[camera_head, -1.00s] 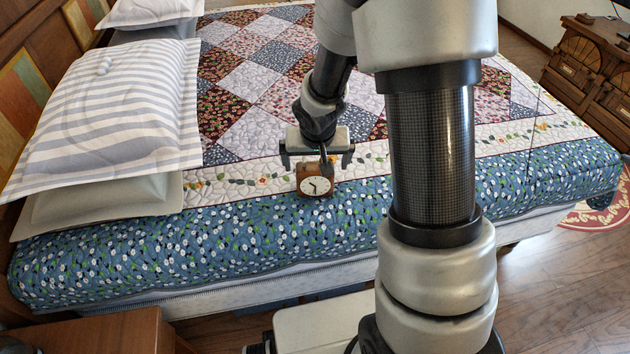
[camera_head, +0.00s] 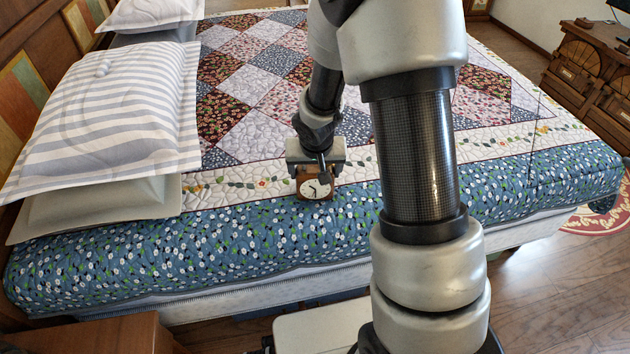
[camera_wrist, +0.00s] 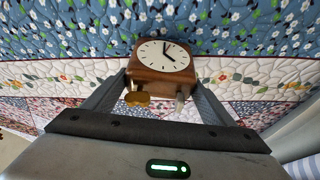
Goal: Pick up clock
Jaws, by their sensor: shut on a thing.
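The clock (camera_head: 316,188) is a small brown wooden block with a round white face and dark hands. It is at the near edge of the bed, on or just above the quilt; I cannot tell which. My gripper (camera_head: 317,172) is over it from above and shut on its sides. In the wrist view the clock (camera_wrist: 165,56) sits between the two fingers of my gripper (camera_wrist: 158,88), with its face showing. A gold-coloured knob and a pale knob show on its near side there. The gripper hides the clock's upper part in the head view.
The clock is over the bed (camera_head: 230,240) with its patterned quilt. Striped pillows (camera_head: 120,100) lie to the left. A wooden nightstand (camera_head: 100,335) stands at the lower left. A carved wooden cabinet (camera_head: 585,70) stands at the far right. The quilt around the clock is clear.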

